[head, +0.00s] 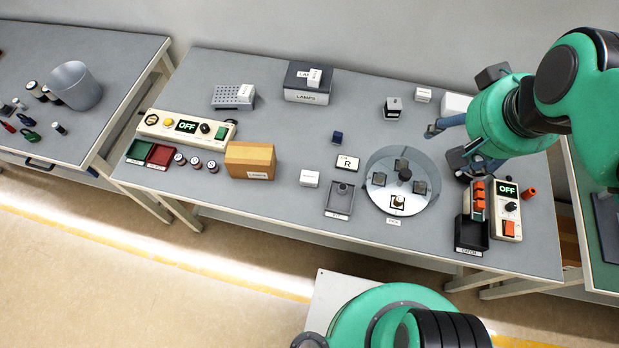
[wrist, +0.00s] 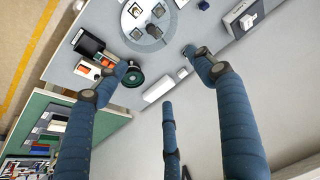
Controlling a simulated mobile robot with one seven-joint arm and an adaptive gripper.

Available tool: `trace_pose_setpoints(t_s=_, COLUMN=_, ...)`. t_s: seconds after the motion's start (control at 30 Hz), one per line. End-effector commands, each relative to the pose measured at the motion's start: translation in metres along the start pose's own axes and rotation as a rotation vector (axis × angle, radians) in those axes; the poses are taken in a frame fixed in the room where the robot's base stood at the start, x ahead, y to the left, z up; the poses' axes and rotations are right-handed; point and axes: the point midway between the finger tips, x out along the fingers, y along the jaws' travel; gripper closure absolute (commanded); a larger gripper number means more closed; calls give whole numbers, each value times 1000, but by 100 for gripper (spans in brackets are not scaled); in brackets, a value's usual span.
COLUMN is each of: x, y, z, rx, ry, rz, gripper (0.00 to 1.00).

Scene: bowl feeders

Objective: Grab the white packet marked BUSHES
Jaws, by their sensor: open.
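Several small white packets are in the head view, and I cannot read BUSHES on any of them. One packet (head: 424,95) is at the back right, one (head: 309,178) at the front middle, and one (head: 314,77) on top of the LAMPS box. Another packet (head: 245,91) is at the grey perforated block. My gripper (head: 447,146) is open and empty above the right part of the table. In the wrist view its blue fingers (wrist: 160,72) are spread, with a small white block (wrist: 182,72) and a longer white box (wrist: 158,89) showing between them.
A round feeder disc (head: 430,200) is left of my gripper. A control box (head: 508,210) reading OFF and a black tray (head: 471,233) stand at the right front. The LAMPS box (head: 308,95) is at the back.

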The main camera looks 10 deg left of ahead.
Motion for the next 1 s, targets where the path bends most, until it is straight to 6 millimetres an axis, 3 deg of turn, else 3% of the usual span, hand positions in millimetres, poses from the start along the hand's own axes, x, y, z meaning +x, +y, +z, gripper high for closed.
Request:
trace_pose_setpoints(t_s=0.23, x=58, y=-51, z=-32, rx=-13, ry=-97, rz=-31, gripper=31)
trace_pose_setpoints(t_s=0.5, x=132, y=-116, z=-45, rx=-23, ry=-198, rz=-42, gripper=31)
trace_pose_setpoints(t_s=0.77, x=210, y=-183, z=-30, rx=-39, ry=-292, rz=-32, gripper=31)
trace_pose_setpoints(t_s=1.0, x=284, y=-242, z=6, rx=-56, ry=-369, rz=-7, gripper=31)
